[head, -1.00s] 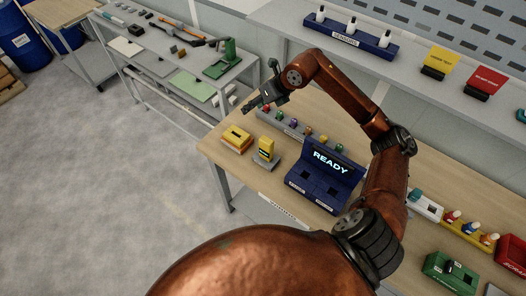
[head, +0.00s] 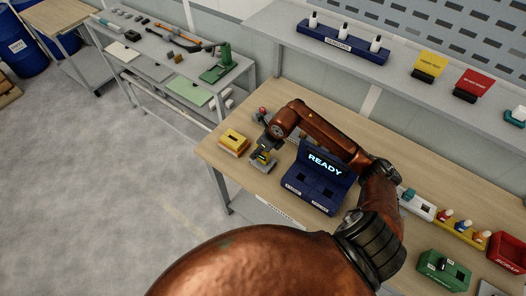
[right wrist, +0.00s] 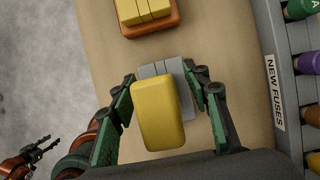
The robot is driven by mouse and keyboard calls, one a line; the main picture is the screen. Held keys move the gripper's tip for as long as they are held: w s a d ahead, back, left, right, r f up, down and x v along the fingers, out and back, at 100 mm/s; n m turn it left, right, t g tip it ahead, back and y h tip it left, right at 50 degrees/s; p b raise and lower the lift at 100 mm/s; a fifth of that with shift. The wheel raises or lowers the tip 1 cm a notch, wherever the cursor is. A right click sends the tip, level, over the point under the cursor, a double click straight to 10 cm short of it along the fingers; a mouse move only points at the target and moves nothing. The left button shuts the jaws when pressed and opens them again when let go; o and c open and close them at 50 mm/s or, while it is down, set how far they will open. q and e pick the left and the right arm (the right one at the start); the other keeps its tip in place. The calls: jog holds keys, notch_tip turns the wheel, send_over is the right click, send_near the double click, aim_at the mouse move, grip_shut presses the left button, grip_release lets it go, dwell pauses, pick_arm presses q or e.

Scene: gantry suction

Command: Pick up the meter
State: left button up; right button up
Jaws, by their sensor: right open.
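The meter (head: 262,157) is a yellow block on a small grey stand (head: 264,167) near the table's left end, partly hidden by my gripper in the head view. In the right wrist view the yellow meter (right wrist: 158,115) is between the fingers, above the grey stand (right wrist: 172,70). My right gripper (right wrist: 163,92) is open, with one finger on each side of the meter; contact is not clear. It also shows over the meter in the head view (head: 262,152). My left gripper (right wrist: 48,145) hangs at the lower left of the right wrist view, with its fingers apart.
A yellow block on an orange base (head: 234,141) stands just left of the stand. A blue console reading READY (head: 318,185) stands close on the right. The fuse rack (right wrist: 275,90) runs alongside in the right wrist view. The table's edge is near.

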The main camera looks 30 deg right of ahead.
jog(key=shift+w+a+f, duration=0.1)
jog(key=shift+w+f, duration=0.1)
jog(key=shift+f, duration=0.2)
grip_shut()
